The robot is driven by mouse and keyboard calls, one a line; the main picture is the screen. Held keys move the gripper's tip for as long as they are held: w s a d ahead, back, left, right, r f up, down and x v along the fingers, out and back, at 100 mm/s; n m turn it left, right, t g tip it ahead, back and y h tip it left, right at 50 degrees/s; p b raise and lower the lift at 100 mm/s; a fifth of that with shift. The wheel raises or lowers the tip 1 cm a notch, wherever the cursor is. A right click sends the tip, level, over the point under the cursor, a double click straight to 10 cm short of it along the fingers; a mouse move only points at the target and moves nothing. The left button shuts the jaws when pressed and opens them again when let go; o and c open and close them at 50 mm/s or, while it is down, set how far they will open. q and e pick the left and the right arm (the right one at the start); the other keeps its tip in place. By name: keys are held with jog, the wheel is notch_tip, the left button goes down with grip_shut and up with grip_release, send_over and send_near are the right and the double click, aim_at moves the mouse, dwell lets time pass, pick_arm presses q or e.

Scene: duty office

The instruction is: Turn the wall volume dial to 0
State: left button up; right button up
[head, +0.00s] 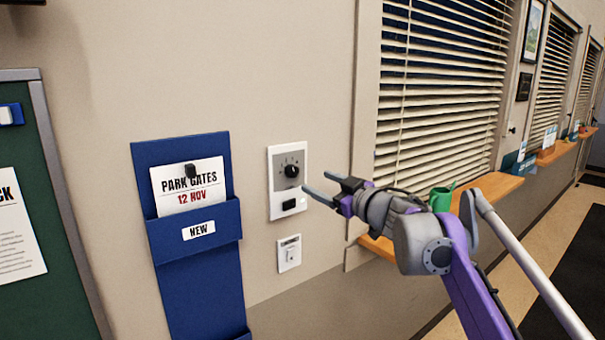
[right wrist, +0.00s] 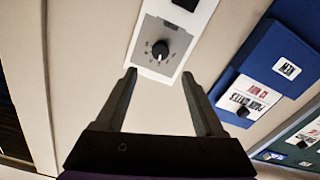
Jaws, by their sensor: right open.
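The volume dial (head: 291,171) is a round black knob on a grey and white wall plate (head: 273,200). A black rectangular part (head: 289,204) sits below the knob. In the right wrist view the dial (right wrist: 160,49) shows with marks around it, just beyond and between the fingertips. My right gripper (head: 320,186) is open and empty, to the right of the plate and apart from the dial. It also shows in the right wrist view (right wrist: 160,80), with its two fingers spread. My left gripper is not in view.
A blue wall pocket (head: 190,280) holding a "PARK GATES 12 NOV" card (head: 188,188) hangs left of the dial. A small white switch plate (head: 289,253) is below. A window sill (head: 480,190) with a green can (head: 441,198) is at right.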

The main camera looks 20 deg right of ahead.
aim_at(294, 172)
jog(key=p+x, duration=0.1)
jog(key=x, duration=0.8)
jog(key=shift+w+a, duration=0.2)
jog(key=shift+w, duration=0.1)
grip_shut()
